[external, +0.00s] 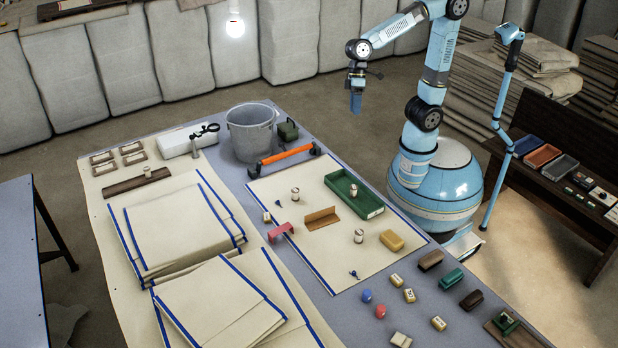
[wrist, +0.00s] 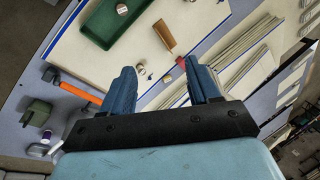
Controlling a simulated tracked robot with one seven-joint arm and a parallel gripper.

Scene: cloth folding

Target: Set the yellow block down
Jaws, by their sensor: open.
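The yellow block (external: 391,240) lies on the cream cloth with blue edges (external: 290,262), near its right side, just below the green tray (external: 354,195). My gripper (external: 356,101) is raised well above the table, behind the tray and far from the block. In the wrist view its two blue fingers (wrist: 163,88) stand wide apart with nothing between them. The yellow block does not show in the wrist view; the green tray (wrist: 104,38) does, at the upper left.
An orange-handled bar (external: 286,154) and a grey bucket (external: 251,131) stand behind. Folded cloth stacks (external: 175,228) fill the left. Small blocks line the front right.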

